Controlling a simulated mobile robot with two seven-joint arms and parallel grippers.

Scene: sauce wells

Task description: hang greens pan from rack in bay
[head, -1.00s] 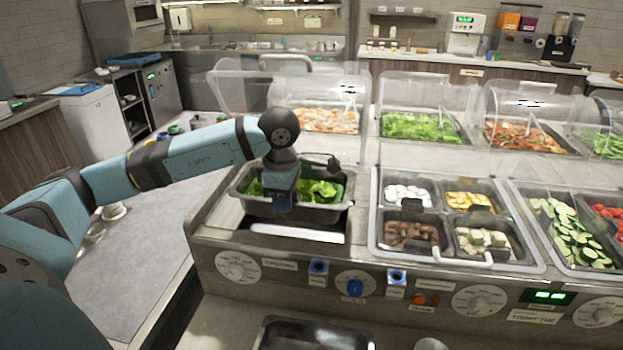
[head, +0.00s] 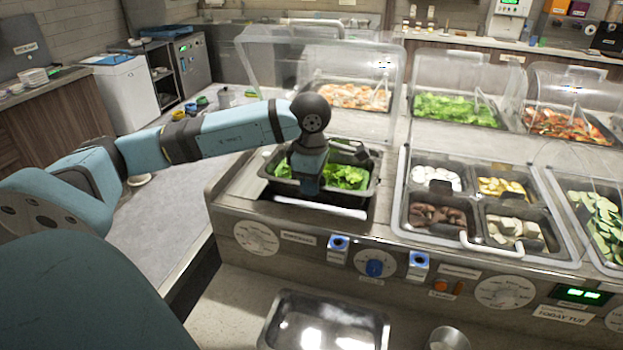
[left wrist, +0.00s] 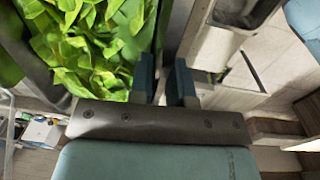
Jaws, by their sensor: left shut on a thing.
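The greens pan (head: 352,198) is a dark metal pan full of leafy greens (head: 348,176). It sits low at the bay (head: 342,211) at the left end of the counter, with a dark strip of the opening showing along its front. I cannot tell whether its rim rests on the rack, which is hidden. My left gripper (head: 308,190) points down and is shut on the pan's near wall. In the left wrist view its fingers (left wrist: 164,85) straddle the wall, with greens to the left.
To the right is a framed well of several small pans (head: 437,215). Clear guards (head: 350,65) stand behind the bay. An empty metal pan (head: 325,322) and a cup (head: 447,338) are on the front ledge. Knobs (head: 374,268) line the panel.

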